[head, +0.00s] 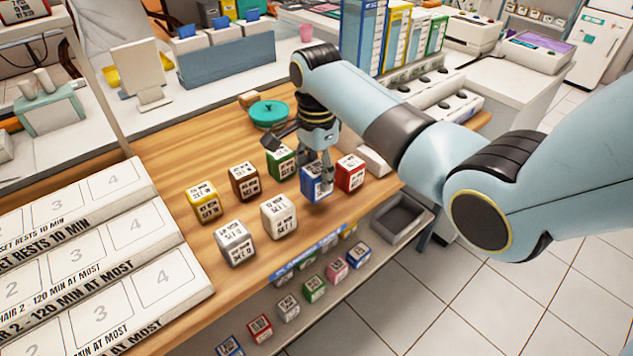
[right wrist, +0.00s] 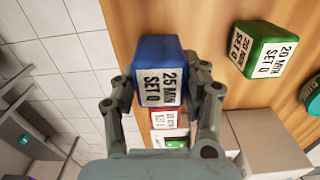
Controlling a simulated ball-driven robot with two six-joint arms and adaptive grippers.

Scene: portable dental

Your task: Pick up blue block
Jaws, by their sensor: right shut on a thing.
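The blue block (head: 312,184) stands on the wooden counter in the head view, between the green block (head: 280,160) and the red block (head: 350,173). My right gripper (head: 318,178) comes down over it from above and is shut on it. In the right wrist view the blue block (right wrist: 158,72) sits between the two fingers of my right gripper (right wrist: 165,98), its label reading 25 MIN SET. Whether the block is touching the counter or just off it, I cannot tell. My left gripper is not in view.
Yellow (head: 205,202), brown (head: 244,182), grey (head: 235,243) and white (head: 279,216) blocks stand to the left on the counter. A teal round container (head: 268,114) is behind. White numbered trays (head: 90,260) lie at left. A lower shelf (head: 350,270) holds more blocks.

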